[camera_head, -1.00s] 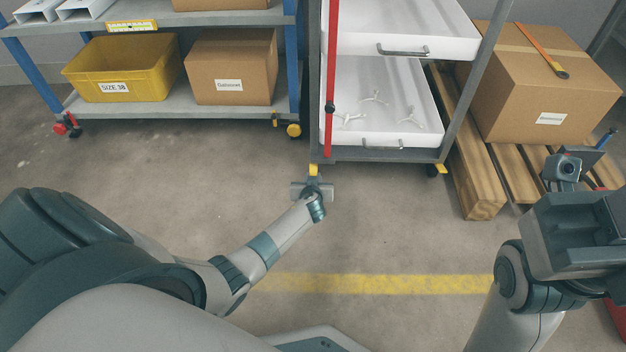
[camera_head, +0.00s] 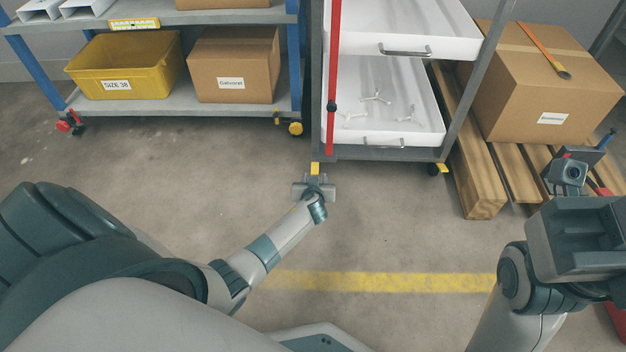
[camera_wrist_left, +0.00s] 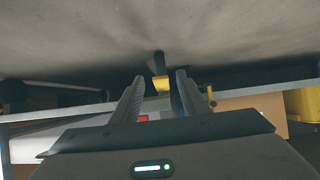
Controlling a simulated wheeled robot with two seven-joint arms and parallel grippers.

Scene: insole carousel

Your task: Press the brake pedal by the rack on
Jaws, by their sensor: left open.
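The rack (camera_head: 319,100) with white trays stands at the centre back. A yellow brake pedal (camera_head: 315,168) sticks out at its lower left front corner. My left gripper (camera_head: 316,184) is low over the floor directly in front of that pedal. In the left wrist view, the open fingers (camera_wrist_left: 156,95) have the yellow pedal (camera_wrist_left: 161,84) showing between their tips. I cannot tell whether they touch it.
A blue-post shelf cart (camera_head: 190,105) stands at left with a yellow bin (camera_head: 125,68) and a box (camera_head: 235,65). A wooden pallet (camera_head: 480,190) with a large box (camera_head: 545,85) is right of the rack. The floor in front is clear, with a yellow line (camera_head: 380,282).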

